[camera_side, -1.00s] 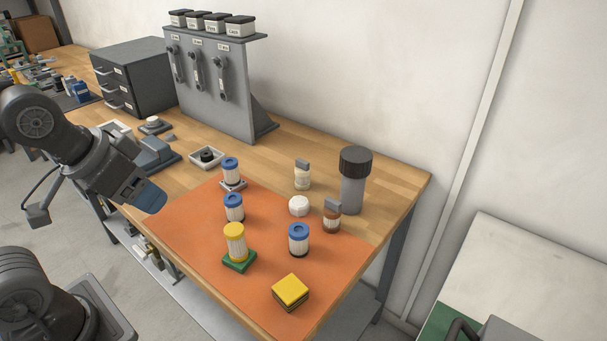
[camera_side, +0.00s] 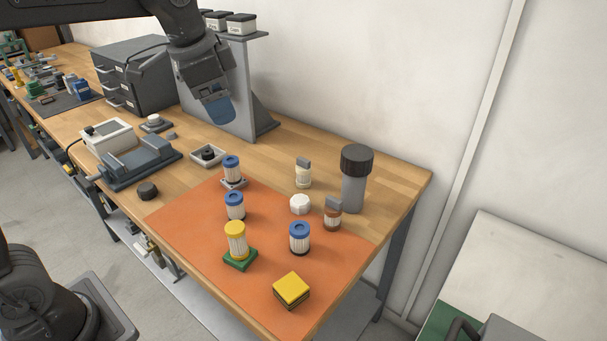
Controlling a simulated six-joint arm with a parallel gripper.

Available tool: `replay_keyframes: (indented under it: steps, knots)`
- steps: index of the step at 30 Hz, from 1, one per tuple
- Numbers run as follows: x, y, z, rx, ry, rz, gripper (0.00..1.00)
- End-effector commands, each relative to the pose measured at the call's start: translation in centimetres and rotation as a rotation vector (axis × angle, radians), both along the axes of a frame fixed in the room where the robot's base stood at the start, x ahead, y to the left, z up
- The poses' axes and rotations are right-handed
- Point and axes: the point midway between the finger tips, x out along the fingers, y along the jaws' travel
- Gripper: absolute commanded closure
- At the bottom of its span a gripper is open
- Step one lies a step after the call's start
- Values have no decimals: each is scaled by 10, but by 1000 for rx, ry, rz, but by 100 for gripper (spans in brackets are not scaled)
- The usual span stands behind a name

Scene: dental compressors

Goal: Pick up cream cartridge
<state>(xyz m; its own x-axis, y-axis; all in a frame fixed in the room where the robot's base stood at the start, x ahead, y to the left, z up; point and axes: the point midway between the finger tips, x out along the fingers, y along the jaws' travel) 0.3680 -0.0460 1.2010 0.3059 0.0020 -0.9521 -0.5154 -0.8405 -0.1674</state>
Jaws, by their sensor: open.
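The cream cartridge (camera_side: 303,178) is a small cream cylinder with a grey block-like top. It stands upright on the bare wood behind the orange mat (camera_side: 190,238), left of a tall grey cylinder with a black cap (camera_side: 353,185). My gripper (camera_side: 219,112) has blue fingers and is open, with nothing seen between them. It hangs high in front of the grey upright panel (camera_side: 245,85), up and to the left of the cream cartridge and well apart from it.
Nearby are a white round piece (camera_side: 300,204) and a brown cartridge with a grey top (camera_side: 333,216). Several blue-topped filters, a yellow-topped filter (camera_side: 236,240) on a green base and a yellow-topped block (camera_side: 291,289) stand on or beside the mat.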

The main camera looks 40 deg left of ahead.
Motion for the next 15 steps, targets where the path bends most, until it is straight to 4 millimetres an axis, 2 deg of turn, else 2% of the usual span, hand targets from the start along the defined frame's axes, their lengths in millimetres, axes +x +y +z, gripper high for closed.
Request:
replay_keyframes:
  steps: [1, 4, 8, 15]
  knots:
    - [24, 1, -1, 18, 25, -57, 29]
    - [63, 2, -4, 52, 65, -181, 29]
    - [111, 3, -17, 89, 118, -344, 29]
    - [187, 6, -66, 134, 207, -650, 29]
